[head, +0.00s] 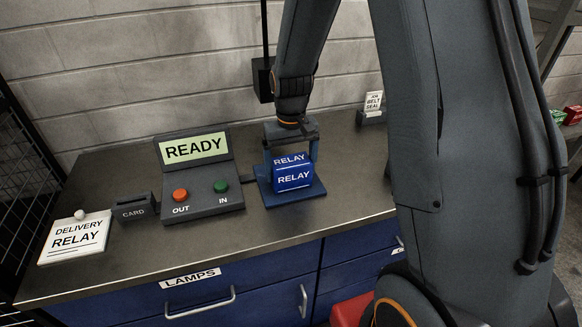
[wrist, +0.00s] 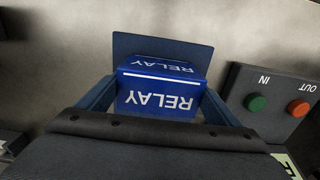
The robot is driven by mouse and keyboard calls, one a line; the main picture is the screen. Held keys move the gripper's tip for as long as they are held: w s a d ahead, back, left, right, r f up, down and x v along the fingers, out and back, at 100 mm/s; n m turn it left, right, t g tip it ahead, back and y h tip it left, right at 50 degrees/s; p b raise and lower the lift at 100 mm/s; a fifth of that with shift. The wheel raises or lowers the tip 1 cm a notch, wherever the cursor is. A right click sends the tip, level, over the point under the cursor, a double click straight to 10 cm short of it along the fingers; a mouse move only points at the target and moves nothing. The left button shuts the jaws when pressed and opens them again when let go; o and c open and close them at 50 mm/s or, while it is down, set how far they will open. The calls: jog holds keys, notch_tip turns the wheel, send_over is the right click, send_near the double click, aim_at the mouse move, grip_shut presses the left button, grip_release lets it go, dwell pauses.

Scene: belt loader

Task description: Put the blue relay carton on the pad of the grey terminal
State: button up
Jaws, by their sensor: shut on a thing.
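The blue relay carton (head: 293,176) is upright on or just over the dark blue pad (head: 275,200), right of the grey terminal (head: 190,150). I cannot tell whether its base touches the pad. The terminal's screen reads READY. My gripper (head: 291,150) comes down from above and is shut on the carton, with a finger at each side. In the wrist view the carton (wrist: 160,97) sits between the two fingers, with part of the pad (wrist: 135,43) showing beyond it.
The terminal has a red OUT button (head: 180,195) and a green IN button (head: 221,186). A card holder (head: 134,207) and a DELIVERY RELAY sign (head: 75,238) stand to the left. A small belt seal sign (head: 372,106) stands at the back right. The counter front (head: 260,237) is clear.

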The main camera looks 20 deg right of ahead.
jog(key=shift+f, duration=0.1)
jog(key=o, duration=1)
notch_tip(320, 180, up, 12)
jog(key=b, duration=0.3)
jog(key=shift+t, duration=0.7)
jog(key=s+f, duration=0.2)
jog(key=s, duration=0.3)
jog(key=s+f, duration=0.3)
jog(key=s, duration=0.2)
jog(key=s+f, duration=0.3)
jog(key=s, duration=0.2)
jog(key=shift+s+f, duration=0.1)
jog(key=shift+s, duration=0.05)
